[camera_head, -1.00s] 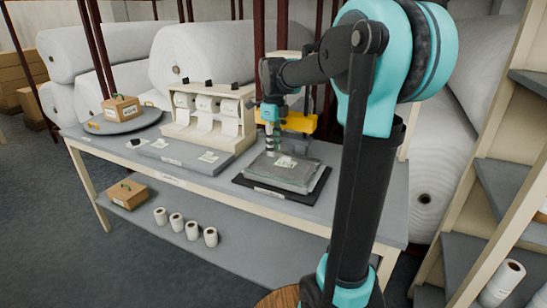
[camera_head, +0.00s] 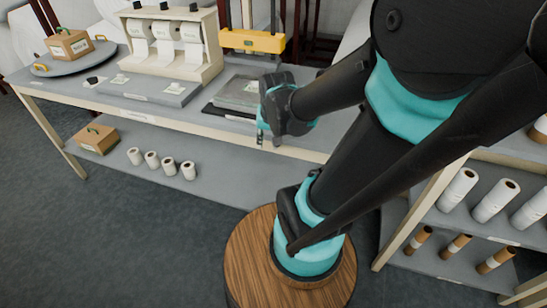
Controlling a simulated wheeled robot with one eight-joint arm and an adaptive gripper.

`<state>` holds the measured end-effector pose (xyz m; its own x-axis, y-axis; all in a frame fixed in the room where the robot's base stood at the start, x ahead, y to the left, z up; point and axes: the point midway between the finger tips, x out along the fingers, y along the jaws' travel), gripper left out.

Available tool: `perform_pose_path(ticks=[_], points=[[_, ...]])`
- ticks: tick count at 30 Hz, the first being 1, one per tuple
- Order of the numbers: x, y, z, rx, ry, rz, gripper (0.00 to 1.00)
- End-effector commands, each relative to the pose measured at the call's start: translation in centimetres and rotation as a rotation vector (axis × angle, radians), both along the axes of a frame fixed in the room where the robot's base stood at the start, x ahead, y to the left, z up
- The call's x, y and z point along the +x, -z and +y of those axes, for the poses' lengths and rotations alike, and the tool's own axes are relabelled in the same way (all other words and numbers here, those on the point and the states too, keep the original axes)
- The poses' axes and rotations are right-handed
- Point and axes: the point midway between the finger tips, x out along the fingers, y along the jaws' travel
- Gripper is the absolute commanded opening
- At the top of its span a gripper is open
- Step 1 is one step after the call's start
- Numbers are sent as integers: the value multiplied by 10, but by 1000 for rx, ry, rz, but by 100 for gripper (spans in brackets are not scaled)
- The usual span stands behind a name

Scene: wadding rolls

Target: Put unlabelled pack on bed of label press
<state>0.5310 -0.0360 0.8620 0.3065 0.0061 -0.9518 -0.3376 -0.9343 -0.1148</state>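The yellow-headed press (camera_head: 252,41) stands at the back of the table. A flat grey slab (camera_head: 238,95) with a pale label-like patch lies on a black base in front of it. One brown pack (camera_head: 70,46) with a green handle and a white label sits on the round grey turntable (camera_head: 80,66) at far left. Another brown pack (camera_head: 97,139) with a green handle lies on the lower shelf; I cannot tell whether it has a label. My gripper (camera_head: 268,140) points down by the table's front edge, right of the slab. No pack shows in it; its finger gap is unclear.
A dispenser (camera_head: 175,45) with several label rolls stands on the table, with a grey plate (camera_head: 148,88) before it. Several white rolls (camera_head: 152,161) stand on the lower shelf (camera_head: 225,180). A shelf rack (camera_head: 410,235) with rolls is at right. Open floor lies at lower left.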

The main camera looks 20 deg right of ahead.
Motion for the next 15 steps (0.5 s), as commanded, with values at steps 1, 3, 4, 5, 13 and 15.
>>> perform_pose_path(ticks=[1, 3, 4, 5, 13, 15], points=[[-12, 9, -1, -25, -74, -15, 30], [-24, 19, -3, -62, -177, -33, 30], [-28, 22, -3, -75, -214, -40, 30], [-32, 25, -3, -88, -247, -46, 30], [-42, 33, -4, -125, -344, -61, 30], [-42, 33, -4, -125, -343, -60, 30]])
